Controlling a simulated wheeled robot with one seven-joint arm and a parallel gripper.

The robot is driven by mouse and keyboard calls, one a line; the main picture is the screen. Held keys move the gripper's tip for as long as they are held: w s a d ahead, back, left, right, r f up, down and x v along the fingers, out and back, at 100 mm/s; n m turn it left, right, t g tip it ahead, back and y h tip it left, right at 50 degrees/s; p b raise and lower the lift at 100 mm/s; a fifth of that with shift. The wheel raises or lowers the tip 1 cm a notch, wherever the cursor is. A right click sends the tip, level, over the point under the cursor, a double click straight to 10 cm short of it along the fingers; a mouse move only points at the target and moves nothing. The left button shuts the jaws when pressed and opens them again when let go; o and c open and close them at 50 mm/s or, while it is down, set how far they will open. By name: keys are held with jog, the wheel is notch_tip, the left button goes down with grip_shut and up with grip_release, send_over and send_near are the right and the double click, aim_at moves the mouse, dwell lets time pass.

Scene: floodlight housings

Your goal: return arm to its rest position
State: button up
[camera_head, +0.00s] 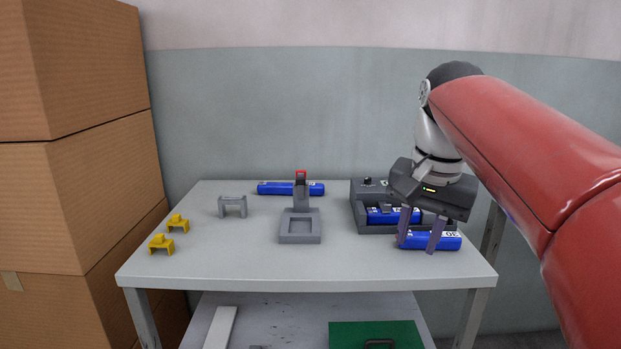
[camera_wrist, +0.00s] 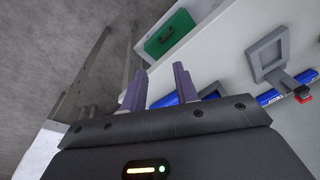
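My gripper (camera_head: 420,245) hangs at the right side of the table, below my red arm. Its two purple fingers stand apart, and in the wrist view my gripper (camera_wrist: 158,82) shows a gap with nothing clearly clamped in it. A blue housing (camera_head: 450,241) with a white end label lies at the front right, partly hidden behind the fingers; whether they touch it I cannot tell. Another blue housing (camera_head: 380,215) sits in the dark grey tray (camera_head: 357,215) behind.
A grey fixture (camera_head: 299,239) with a red-topped upright stands mid-table, a blue housing (camera_head: 270,188) behind it. A grey bracket (camera_head: 232,202) and yellow pieces (camera_head: 161,244) are left. Cardboard boxes (camera_head: 75,190) stack at left. A green case (camera_head: 350,335) is on the lower shelf.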

jog(key=s+f+n+t, duration=0.1)
jog(key=s+f+n, duration=0.2)
jog(key=s+f, duration=0.4)
jog(key=s+f+n+t, duration=0.2)
jog(key=s+f, duration=0.5)
jog(key=f, duration=0.4)
jog(key=shift+s+a+f+n+t, duration=0.3)
jog(key=shift+f+n, duration=0.1)
jog(key=shift+n, duration=0.1)
